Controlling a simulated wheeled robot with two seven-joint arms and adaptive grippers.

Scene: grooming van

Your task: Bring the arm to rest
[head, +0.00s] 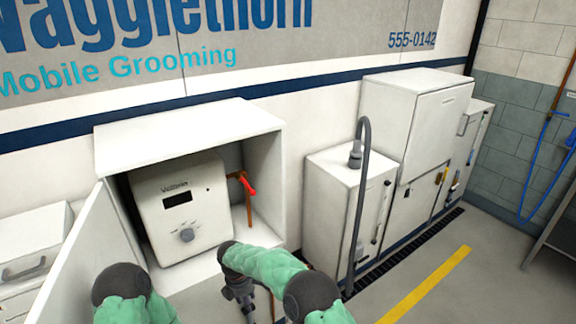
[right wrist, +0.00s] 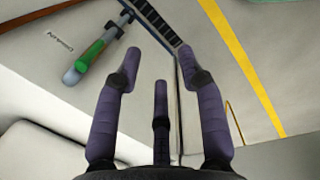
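My right arm, in a green sleeve, reaches in from the bottom of the head view, and its dark right gripper (head: 240,292) hangs below the wrist in front of the open white cabinet. In the right wrist view the right gripper's purple fingers (right wrist: 158,68) are spread apart with nothing between them. Of my left arm only a green-sleeved part with a dark joint shows at the lower left of the head view; its gripper is out of view.
The open cabinet (head: 190,119) holds a white heater unit (head: 182,205) beside a copper pipe with a red valve handle (head: 248,187). White lockers (head: 410,125) and a grey curved hose (head: 362,200) stand to the right. A green-handled valve (right wrist: 92,54) shows in the wrist view. Floor around the yellow line (head: 425,285) is clear.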

